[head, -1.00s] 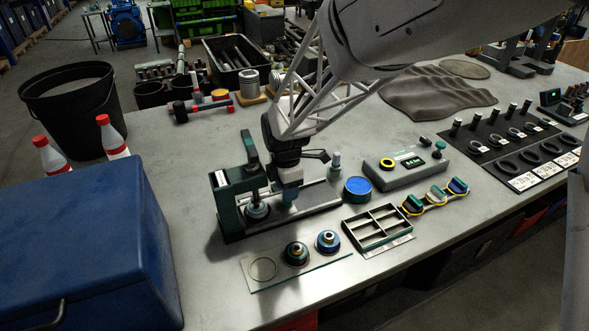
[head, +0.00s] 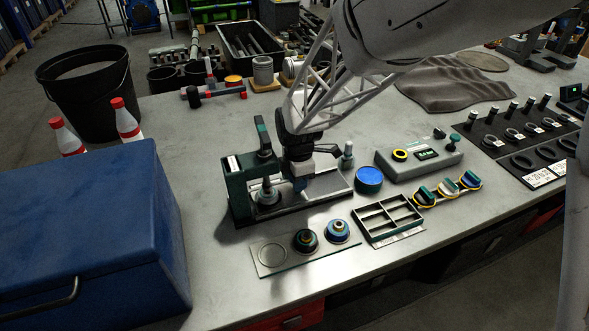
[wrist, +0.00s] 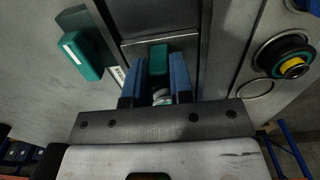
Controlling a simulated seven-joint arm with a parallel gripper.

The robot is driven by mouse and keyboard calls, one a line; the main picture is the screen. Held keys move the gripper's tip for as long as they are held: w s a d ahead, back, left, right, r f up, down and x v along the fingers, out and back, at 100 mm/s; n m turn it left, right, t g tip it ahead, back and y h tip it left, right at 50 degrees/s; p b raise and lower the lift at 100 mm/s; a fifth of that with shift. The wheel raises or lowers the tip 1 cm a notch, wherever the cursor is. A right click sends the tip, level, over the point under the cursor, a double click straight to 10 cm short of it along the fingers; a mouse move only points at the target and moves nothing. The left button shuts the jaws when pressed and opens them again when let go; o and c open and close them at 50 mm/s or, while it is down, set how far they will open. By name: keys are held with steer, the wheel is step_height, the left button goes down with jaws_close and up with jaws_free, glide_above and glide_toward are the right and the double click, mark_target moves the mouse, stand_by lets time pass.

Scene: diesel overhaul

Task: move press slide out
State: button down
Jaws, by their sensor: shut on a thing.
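The press (head: 237,185) is a dark green frame with a lever (head: 264,137) on top, standing on the table left of centre. Its flat metal slide bed (head: 328,190) runs to the right, and a round metal piece (head: 267,195) sits under the press head. My gripper (head: 301,182) is low over the bed, just right of the press head. In the wrist view, the blue fingers of my gripper (wrist: 167,80) are shut on a green block (wrist: 158,60), which appears to be the slide's handle. A silver round part (wrist: 162,97) shows between the fingers, partly hidden.
A glass-like plate (head: 270,255) with two round parts lies in front. A divided tray (head: 388,219), blue-topped tin (head: 369,180) and grey control box (head: 420,153) stand to the right. A blue chest (head: 90,235) fills the left.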

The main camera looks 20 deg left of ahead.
steer(key=shift+w+d, duration=3.15)
steer(key=shift+w, duration=0.05)
steer(key=shift+w+d, duration=1.35)
steer(key=c, duration=1)
jaws_free()
steer(key=shift+c, duration=0.2)
steer(key=shift+r, duration=0.15)
steer(key=shift+s+r, duration=0.1)
steer(key=shift+r, duration=2.5)
